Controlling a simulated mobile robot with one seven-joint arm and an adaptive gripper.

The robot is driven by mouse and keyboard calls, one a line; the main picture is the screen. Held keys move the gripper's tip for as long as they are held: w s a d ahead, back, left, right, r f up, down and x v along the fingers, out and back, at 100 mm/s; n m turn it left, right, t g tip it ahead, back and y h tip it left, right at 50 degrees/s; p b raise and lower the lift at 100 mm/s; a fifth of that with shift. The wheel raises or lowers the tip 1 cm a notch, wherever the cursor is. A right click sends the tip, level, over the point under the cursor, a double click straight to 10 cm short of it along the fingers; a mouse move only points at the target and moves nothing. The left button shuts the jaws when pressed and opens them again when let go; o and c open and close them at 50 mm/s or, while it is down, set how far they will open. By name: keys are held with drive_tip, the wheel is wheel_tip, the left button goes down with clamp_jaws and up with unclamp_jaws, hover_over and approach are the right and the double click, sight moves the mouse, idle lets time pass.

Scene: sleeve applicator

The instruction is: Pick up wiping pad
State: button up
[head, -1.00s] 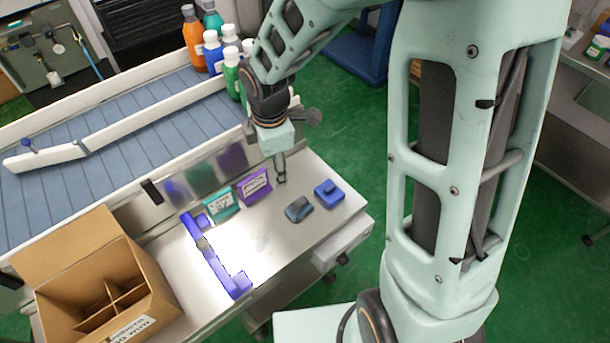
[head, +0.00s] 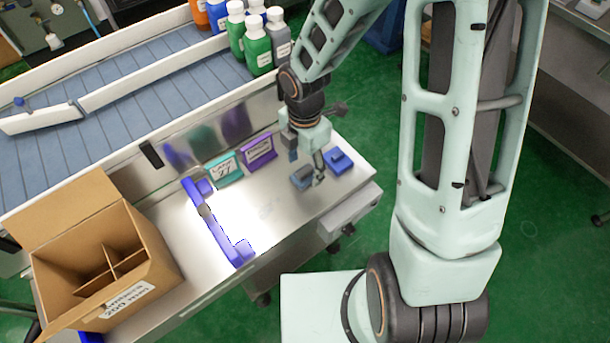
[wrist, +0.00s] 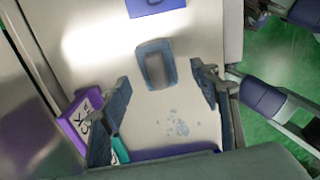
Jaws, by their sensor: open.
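A blue-grey pad with a darker grey raised top (head: 301,180) lies on the steel table; it looks like the wiping pad. In the wrist view the pad (wrist: 154,66) lies ahead of the fingertips, roughly midway between them. My gripper (head: 306,167) is open and empty, pointing down just above the pad, with its fingers covering part of it in the head view. In the wrist view my gripper's fingers (wrist: 165,82) stand wide apart. I cannot tell the exact height between fingertips and pad.
A blue block (head: 338,161) lies close beside the pad. Purple (head: 259,150) and teal (head: 224,168) signs stand at the back. A blue-purple bar (head: 216,222) and a divided carton (head: 100,260) are left. Pale smudges (wrist: 176,124) mark the bare table.

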sight(305, 170)
drive_tip(key=f, duration=0.3)
drive_tip(key=shift+w+f+b, duration=0.2)
drive_tip(key=shift+b, duration=0.15)
drive_tip(key=shift+c, duration=0.3)
drive_tip(key=c, duration=1.2)
drive_tip(key=shift+r, duration=0.25)
